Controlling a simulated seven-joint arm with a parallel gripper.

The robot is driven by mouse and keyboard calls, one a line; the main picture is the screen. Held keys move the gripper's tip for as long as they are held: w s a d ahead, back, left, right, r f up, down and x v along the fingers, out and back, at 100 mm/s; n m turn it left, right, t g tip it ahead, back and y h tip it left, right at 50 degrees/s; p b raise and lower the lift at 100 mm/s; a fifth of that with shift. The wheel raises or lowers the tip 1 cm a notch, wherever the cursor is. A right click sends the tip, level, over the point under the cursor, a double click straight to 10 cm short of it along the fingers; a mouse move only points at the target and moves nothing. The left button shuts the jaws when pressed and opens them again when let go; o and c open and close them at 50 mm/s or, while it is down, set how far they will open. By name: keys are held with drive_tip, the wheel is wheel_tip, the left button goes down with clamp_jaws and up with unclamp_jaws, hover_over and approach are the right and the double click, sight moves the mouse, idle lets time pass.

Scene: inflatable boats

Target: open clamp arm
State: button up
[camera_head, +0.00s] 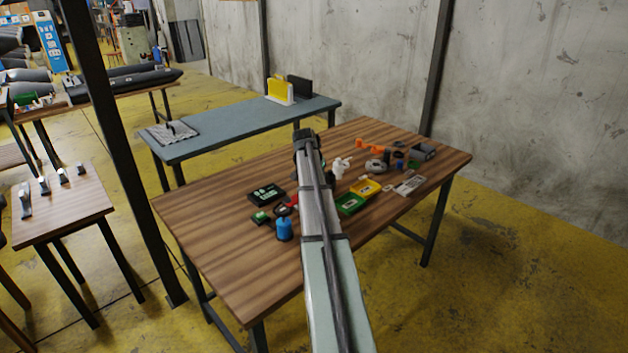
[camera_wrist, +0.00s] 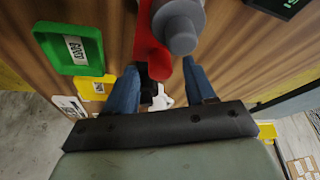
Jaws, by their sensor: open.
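A red part (camera_wrist: 150,45), which looks like the clamp arm, runs down from the top of the wrist view beside a grey rounded cylinder (camera_wrist: 180,28). In the head view a small red piece (camera_head: 292,201) shows just left of my arm on the wooden table. My gripper (camera_wrist: 160,72) is open, its two blue fingers apart. The lower end of the red part lies between the fingers in the picture; I cannot tell whether they touch it. In the head view my arm hides the fingers and most of the clamp.
The wooden table (camera_head: 235,272) also holds a green bin (camera_head: 352,204), a yellow bin (camera_head: 366,187), a blue container (camera_head: 284,229), a black case (camera_head: 266,194) and an orange tool (camera_head: 372,145). A blue-grey table (camera_head: 225,128) stands behind. The wooden table's front left is clear.

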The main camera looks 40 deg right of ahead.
drive_tip(key=shift+d+f, duration=0.2)
drive_tip(key=shift+f, duration=0.25)
drive_tip(key=shift+c, duration=0.4)
drive_tip(key=shift+w, duration=0.1)
clamp_jaws()
